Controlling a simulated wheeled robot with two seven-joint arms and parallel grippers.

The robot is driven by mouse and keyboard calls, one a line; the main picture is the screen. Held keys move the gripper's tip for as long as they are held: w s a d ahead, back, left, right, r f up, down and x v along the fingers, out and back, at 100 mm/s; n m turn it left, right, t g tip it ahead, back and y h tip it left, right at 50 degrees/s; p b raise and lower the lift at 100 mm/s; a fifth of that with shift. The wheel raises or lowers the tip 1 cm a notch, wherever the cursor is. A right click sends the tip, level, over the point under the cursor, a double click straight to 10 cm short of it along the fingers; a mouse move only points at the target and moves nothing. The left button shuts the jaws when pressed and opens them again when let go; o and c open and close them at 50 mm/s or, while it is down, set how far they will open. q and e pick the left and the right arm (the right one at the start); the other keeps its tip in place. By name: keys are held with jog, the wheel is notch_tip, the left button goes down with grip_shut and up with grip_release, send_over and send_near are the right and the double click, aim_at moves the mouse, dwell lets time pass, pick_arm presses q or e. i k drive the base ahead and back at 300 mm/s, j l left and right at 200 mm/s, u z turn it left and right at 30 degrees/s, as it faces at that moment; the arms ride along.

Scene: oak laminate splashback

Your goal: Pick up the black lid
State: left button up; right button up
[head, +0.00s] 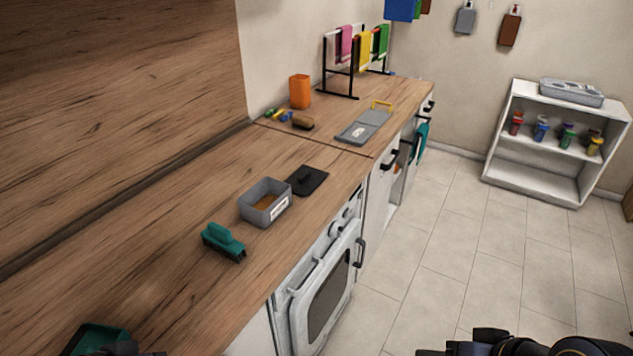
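The black lid (307,180) lies flat on the wooden counter, with a small raised handle on top. It sits close to the right side of an open grey box (251,213) with a white label and brown contents. My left gripper (125,349) shows only as a dark piece at the bottom left edge, beside a dark green object; its fingers are cut off. My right gripper (476,344) is at the bottom right, over the floor, mostly cut off. Both are far from the lid. I cannot tell whether either is open or shut.
A green brush (223,242) lies left of the box, and a dark green object (92,338) is at the bottom left. Farther along are a grey board (364,127), an orange container (300,91) and a towel rack (340,82). Open floor lies right of the oven (325,285).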

aim_at(306, 179)
jog(key=u, duration=0.4)
jog(key=i+l+u, duration=0.1)
jog(key=u, duration=0.3)
jog(key=l+u, duration=0.2)
jog(key=u, duration=0.2)
jog(key=i+l+u, duration=0.1)
jog(key=u, duration=0.3)
jog(key=l+u, duration=0.15)
jog(key=u, duration=0.25)
jog(key=l+u, duration=0.2)
jog(key=l, duration=0.2)
jog(key=k+l+u, duration=0.2)
jog(key=l, duration=0.2)
jog(key=l+u, duration=0.2)
jog(key=l, duration=0.2)
jog(key=k+l+u, duration=0.1)
jog(key=l+u, duration=0.15)
jog(key=l, duration=0.15)
jog(key=k+l, duration=0.1)
jog(key=l, duration=0.2)
jog(key=k+l, duration=0.1)
jog(key=l, duration=0.2)
jog(key=k+l, duration=0.1)
jog(key=l, duration=0.15)
